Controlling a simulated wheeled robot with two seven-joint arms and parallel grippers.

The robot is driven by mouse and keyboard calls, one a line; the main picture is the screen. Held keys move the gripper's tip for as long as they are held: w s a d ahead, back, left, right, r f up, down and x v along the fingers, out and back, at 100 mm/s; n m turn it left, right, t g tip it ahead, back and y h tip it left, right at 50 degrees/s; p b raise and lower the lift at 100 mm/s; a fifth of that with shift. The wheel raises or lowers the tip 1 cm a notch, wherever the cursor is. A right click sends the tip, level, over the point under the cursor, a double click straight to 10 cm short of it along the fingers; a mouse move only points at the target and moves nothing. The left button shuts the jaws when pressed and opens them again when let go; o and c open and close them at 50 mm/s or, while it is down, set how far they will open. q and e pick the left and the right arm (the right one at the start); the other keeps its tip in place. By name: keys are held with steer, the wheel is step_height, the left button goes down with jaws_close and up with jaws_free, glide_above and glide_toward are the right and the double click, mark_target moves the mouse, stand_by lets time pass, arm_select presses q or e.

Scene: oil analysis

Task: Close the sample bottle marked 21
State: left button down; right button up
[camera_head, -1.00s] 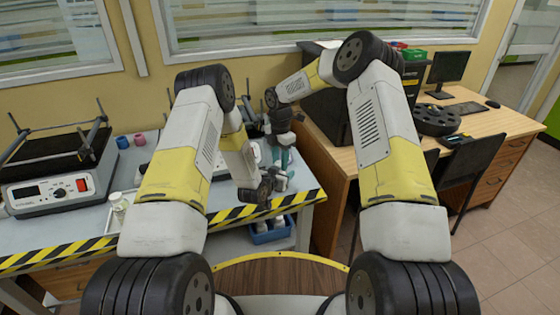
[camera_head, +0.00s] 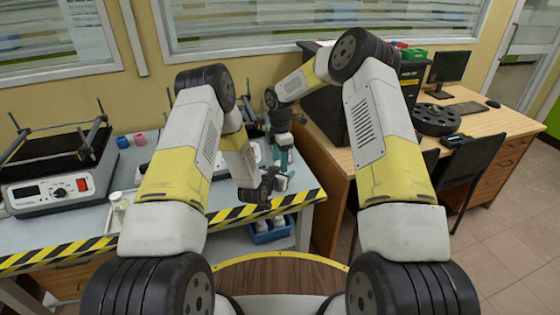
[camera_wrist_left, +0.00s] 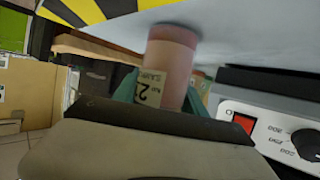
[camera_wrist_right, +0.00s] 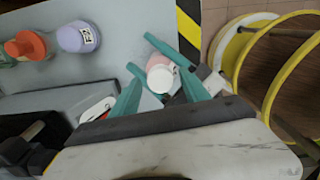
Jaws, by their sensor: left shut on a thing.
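The sample bottle marked 21 (camera_wrist_left: 170,65) is pink with a pale label. My left gripper (camera_wrist_left: 160,92) is shut on it, teal fingers on both sides of the body. In the right wrist view the bottle (camera_wrist_right: 160,76) shows from its pale end. I cannot tell there whether a cap is on it. My right gripper (camera_wrist_right: 160,88) is open, its teal fingers apart with the bottle beyond and between them. In the head view my right gripper (camera_head: 282,152) points down close above my left gripper (camera_head: 279,183); the bottle is not clear there.
An orange-capped bottle (camera_wrist_right: 27,46) and a purple-topped one (camera_wrist_right: 78,37) stand on the bench in the right wrist view. A device with a red switch (camera_head: 60,190) stands at the bench's left. A blue crate (camera_head: 268,232) sits below.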

steer(key=shift+r, duration=2.25)
steer(key=shift+r, duration=0.1)
steer(key=shift+c, duration=0.4)
steer(key=shift+r+n, duration=1.65)
steer(key=shift+n, duration=0.15)
steer(key=shift+f, duration=4.05)
